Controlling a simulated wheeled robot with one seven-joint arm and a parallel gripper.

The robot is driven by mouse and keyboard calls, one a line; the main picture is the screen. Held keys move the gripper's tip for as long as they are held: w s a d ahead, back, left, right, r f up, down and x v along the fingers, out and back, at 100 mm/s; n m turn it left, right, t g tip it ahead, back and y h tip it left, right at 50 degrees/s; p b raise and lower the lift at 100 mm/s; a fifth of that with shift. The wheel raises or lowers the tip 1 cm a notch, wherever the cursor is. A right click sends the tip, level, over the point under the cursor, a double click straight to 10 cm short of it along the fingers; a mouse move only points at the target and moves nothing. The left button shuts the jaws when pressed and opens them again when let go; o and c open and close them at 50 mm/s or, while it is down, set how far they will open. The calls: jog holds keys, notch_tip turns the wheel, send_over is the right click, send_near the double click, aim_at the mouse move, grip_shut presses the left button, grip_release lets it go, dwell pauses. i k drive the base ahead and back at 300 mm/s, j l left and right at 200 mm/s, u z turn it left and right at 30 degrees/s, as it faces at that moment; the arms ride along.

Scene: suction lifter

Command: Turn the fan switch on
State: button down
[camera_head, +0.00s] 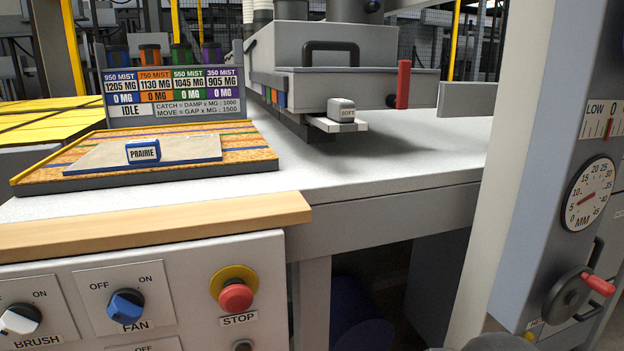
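The fan switch is a blue rotary knob (126,305) on a light grey plate (88,292), at the lower left of the head view. The plate reads OFF at its upper left, ON at its upper right and FAN below. The knob looks turned toward the upper left, on the OFF side, but its pointer is small. My gripper is not in view. A dark rounded shape shows at the bottom edge, right of centre; I cannot tell what it is.
A white BRUSH knob (20,319) is left of the fan switch, and a red STOP button (236,297) is right of it. A wooden edge (160,225) overhangs the panel. A grey column with a dial (591,193) and red-handled crank (575,293) stands at right.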

aim_at(126, 306)
jog(key=u, duration=1.55)
